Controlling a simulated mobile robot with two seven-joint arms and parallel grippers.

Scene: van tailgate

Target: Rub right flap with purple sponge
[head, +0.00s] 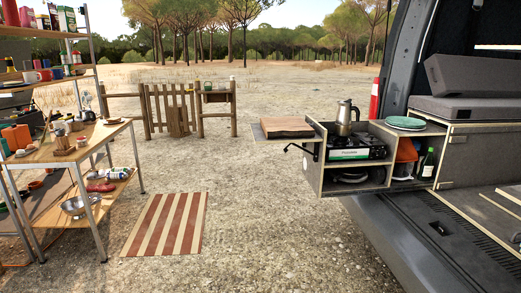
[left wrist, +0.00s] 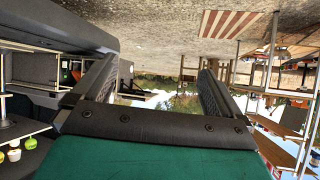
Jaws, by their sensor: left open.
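I cannot make out a purple sponge in either view. The kitchen box (head: 328,178) stands on the van's tailgate edge, with a flat flap (head: 262,134) out at its left side carrying a wooden board (head: 287,126). I cannot tell which part is the right flap. My left gripper (left wrist: 158,70) shows in the left wrist view, its two fingers spread wide with nothing between them. Neither gripper shows in the head view, and my right gripper is in neither view.
A moka pot (head: 345,117) stands on the stove (head: 357,147). Green plates (head: 405,123) lie right of it. A cluttered workbench (head: 98,138) stands at the left. A striped mat (head: 166,224) lies on the gravel; the ground between mat and van is clear.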

